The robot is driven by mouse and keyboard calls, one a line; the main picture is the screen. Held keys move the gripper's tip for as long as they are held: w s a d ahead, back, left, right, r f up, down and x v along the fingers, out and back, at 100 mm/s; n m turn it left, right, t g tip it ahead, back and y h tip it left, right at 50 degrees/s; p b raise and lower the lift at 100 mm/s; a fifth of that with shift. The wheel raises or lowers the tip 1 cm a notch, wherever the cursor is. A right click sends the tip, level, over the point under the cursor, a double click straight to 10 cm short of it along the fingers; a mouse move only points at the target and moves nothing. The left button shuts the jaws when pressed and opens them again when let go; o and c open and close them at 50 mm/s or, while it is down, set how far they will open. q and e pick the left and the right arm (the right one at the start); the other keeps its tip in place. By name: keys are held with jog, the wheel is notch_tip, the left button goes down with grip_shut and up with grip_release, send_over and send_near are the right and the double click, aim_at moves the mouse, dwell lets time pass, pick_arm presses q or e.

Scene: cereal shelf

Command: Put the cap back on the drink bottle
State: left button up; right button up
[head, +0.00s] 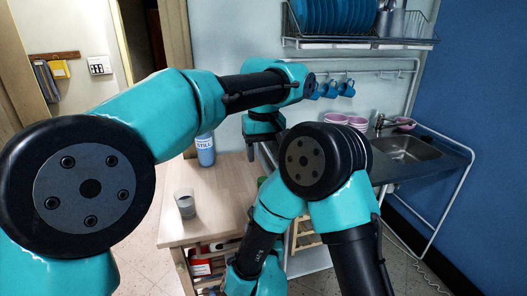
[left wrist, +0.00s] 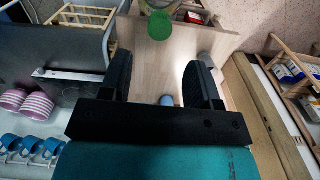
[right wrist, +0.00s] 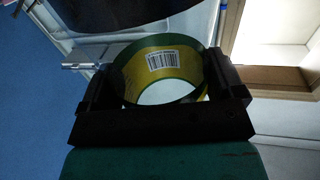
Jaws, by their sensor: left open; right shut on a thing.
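My right gripper (right wrist: 163,95) is shut around a round body with a green and yellow barcode band (right wrist: 163,75), likely the drink bottle. Its mouth cannot be made out. In the head view my right gripper is hidden behind my arm. My left gripper (head: 262,140) is open and points down over the wooden table; in the left wrist view its fingers (left wrist: 162,75) are apart and empty.
A blue bottle (head: 205,148) and a glass (head: 185,203) stand on the wooden table (head: 215,220). A small blue thing (left wrist: 167,100) shows near the left gripper's base. Pink bowls (head: 345,121) and a sink (head: 408,149) are to the right, blue mugs (head: 338,89) hang behind.

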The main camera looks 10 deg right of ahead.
aim_at(263, 180)
pick_arm(q)
jog(key=shift+n, duration=0.3)
jog(key=shift+f, duration=4)
jog(key=shift+c, duration=0.3)
jog(key=c, duration=0.9)
jog(key=m, duration=0.5)
jog(key=shift+m, duration=0.3)
jog(key=o, duration=1.1)
jog(key=shift+c, duration=0.2)
